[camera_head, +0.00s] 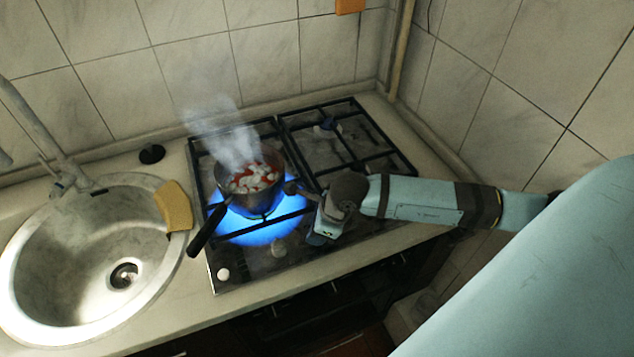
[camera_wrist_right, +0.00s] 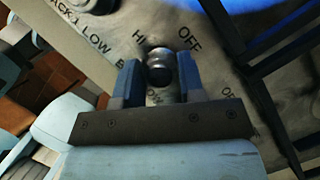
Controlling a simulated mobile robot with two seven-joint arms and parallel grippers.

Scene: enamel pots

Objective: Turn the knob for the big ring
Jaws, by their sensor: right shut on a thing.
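A wide blue flame (camera_head: 258,230) burns on the front left ring under a pot (camera_head: 258,200). My left gripper is not in view.
The pot holds red and white food and gives off steam; its dark handle (camera_head: 207,230) points to the front left. A pale knob (camera_head: 223,274) is at the hob's front left corner. A sink (camera_head: 60,290) with a yellow sponge (camera_head: 174,205) is at left. The back right ring is empty.

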